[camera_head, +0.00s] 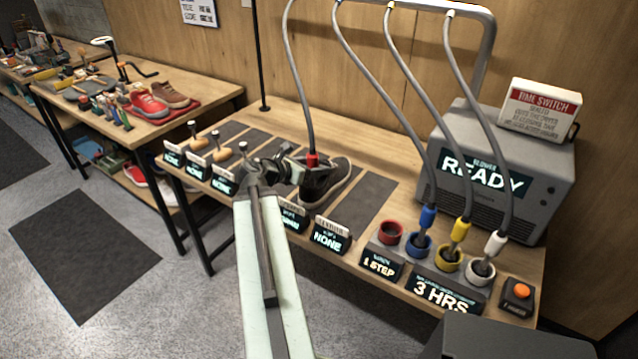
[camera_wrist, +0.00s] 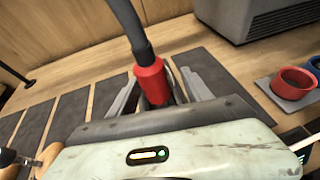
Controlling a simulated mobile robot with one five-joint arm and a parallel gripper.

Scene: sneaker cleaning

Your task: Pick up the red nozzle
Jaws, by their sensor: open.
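The red nozzle (camera_head: 312,160) is on the end of a grey hose and sits in the opening of a dark sneaker (camera_head: 325,183) on the workbench. In the wrist view the red nozzle (camera_wrist: 150,80) stands upright between the two fingers of my gripper (camera_wrist: 152,98). The fingers are apart, one on each side of it. In the head view my gripper (camera_head: 290,168) is just left of the nozzle. The nozzle's lower end and most of the sneaker are hidden in the wrist view.
A blower box (camera_head: 505,170) reading READY stands at the right. Blue (camera_head: 428,217), yellow (camera_head: 460,230) and white (camera_head: 495,243) nozzles sit in cups; the red cup (camera_head: 391,232) is empty. Hoses hang from an overhead rail. Display signs line the bench front.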

